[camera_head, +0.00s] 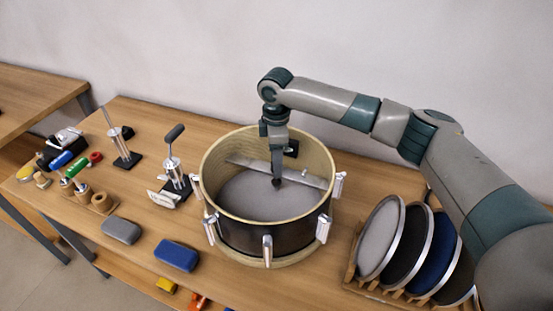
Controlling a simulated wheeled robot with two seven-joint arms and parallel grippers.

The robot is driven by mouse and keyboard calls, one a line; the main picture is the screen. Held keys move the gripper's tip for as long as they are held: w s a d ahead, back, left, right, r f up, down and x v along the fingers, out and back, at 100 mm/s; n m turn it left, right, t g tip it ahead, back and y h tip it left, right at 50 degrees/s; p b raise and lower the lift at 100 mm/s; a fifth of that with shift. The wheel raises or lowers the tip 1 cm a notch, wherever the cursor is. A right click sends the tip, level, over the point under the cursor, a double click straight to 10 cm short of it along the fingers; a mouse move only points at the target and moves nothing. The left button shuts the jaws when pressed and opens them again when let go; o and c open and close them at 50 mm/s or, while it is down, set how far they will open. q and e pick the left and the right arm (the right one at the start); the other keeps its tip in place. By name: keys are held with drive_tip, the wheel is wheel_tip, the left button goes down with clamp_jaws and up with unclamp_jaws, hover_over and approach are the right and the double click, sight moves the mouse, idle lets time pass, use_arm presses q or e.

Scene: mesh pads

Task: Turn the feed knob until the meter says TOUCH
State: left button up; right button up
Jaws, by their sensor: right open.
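My right gripper (277,182) points straight down inside the open top of a drum shell (262,240) with a pale wooden rim and a black outside. It is open, and its fingertips are small and dark here. A metal bar (312,178) crosses the inside of the shell beside the gripper, above a grey disc (250,197). A small dark block (291,148) sits by the back inner wall, behind the gripper. I cannot make out which part is the feed knob, and no meter reading is legible. My left gripper is out of view.
A rack (388,292) of upright round pads stands at the right, below my right arm. A stand with a dark handle (173,155) and a small white card (162,199) stand left of the drum. Grey (121,229) and blue (177,255) blocks lie in front.

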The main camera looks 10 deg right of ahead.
drive_tip(key=c, duration=1.1)
drive_tip(key=shift+o, duration=0.2)
drive_tip(key=m+p, duration=0.1)
drive_tip(key=p, duration=0.1)
drive_tip(key=shift+r+m+p, duration=0.2)
drive_tip(key=shift+m+p, duration=0.15)
drive_tip(key=shift+m, duration=0.05)
drive_tip(key=m+p, duration=0.3)
drive_tip(key=shift+p, duration=0.4)
drive_tip(key=shift+m+p, duration=1)
drive_tip(key=shift+p, duration=0.05)
drive_tip(key=shift+f+m+p, duration=0.15)
drive_tip(key=shift+m+p, duration=0.35)
drive_tip(key=shift+m, duration=0.1)
